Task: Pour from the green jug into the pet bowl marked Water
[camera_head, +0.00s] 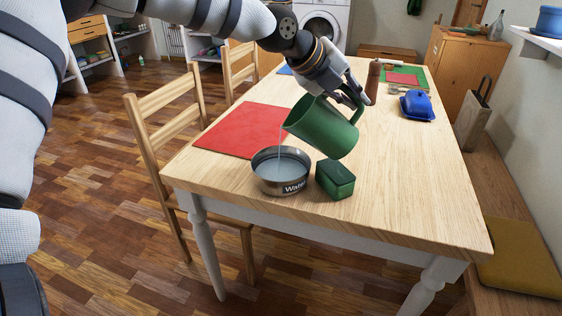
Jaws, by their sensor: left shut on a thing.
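The green jug (322,126) is tilted to the left above the table, with its mouth over the pet bowl. My left gripper (350,98) is shut on the jug at its handle side. A thin stream runs from the jug's lip down into the pet bowl marked Water (281,184). The bowl is metal grey, stands upright near the table's front left edge, and holds pale liquid. My right gripper is not in view.
A dark green box (335,179) stands just right of the bowl. A red mat (243,131) lies behind it. A blue butter dish (416,105) and brown pepper mill (373,82) stand farther back. The table's (420,190) front right is clear. Wooden chairs (160,110) stand at the left.

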